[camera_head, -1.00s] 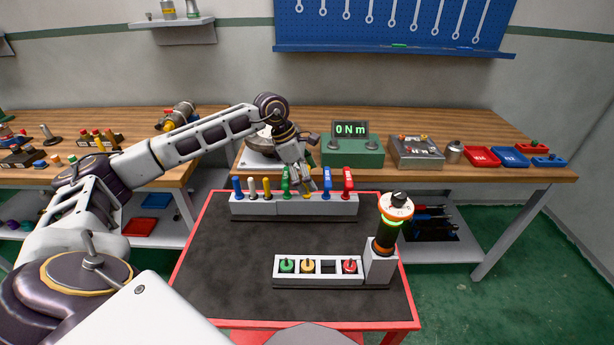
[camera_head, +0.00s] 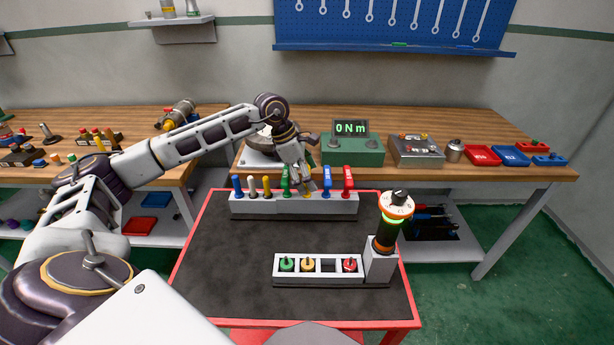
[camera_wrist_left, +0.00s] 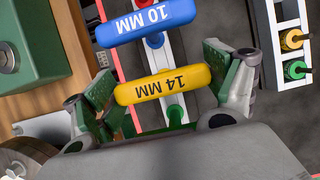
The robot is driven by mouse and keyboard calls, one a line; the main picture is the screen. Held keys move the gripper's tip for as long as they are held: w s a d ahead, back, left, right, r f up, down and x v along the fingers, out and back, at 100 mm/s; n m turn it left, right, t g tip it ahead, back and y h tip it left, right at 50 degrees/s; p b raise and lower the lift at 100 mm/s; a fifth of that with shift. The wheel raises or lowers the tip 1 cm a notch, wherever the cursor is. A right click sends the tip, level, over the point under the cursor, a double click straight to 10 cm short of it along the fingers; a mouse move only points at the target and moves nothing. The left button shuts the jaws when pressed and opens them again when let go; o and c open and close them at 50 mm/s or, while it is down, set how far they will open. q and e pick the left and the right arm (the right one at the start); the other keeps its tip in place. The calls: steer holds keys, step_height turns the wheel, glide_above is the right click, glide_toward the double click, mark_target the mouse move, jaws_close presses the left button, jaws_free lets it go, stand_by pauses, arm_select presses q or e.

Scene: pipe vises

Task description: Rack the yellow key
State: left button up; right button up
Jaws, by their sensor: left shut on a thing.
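The yellow key (camera_wrist_left: 162,85), marked 14 MM, is between the two fingers of my left gripper (camera_wrist_left: 163,76) in the left wrist view. The gripper is shut on it. In the head view my left gripper (camera_head: 306,182) is over the back rack (camera_head: 290,208), between a green key (camera_head: 286,182) and a blue key (camera_head: 327,185). The yellow key lies over the rack's row; its lower end is hidden, so I cannot tell how deep it sits. The blue 10 MM key (camera_wrist_left: 146,22) is beside it in the wrist view. My right gripper is out of view.
A red key (camera_head: 348,180) stands at the rack's right end. Nearer is a tray with green, yellow and red sockets (camera_head: 349,265) and a dark upright tool with an orange band (camera_head: 388,230). The mat (camera_head: 225,260) between is clear. A green 0 Nm meter (camera_head: 352,152) stands behind.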

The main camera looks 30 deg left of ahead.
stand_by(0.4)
arm_select(q)
steer(key=o, duration=0.9)
steer(key=shift+f, duration=0.1)
steer(key=shift+o, duration=0.2)
steer(key=v, duration=1.2)
steer(key=shift+d, duration=0.1)
stand_by(0.4)
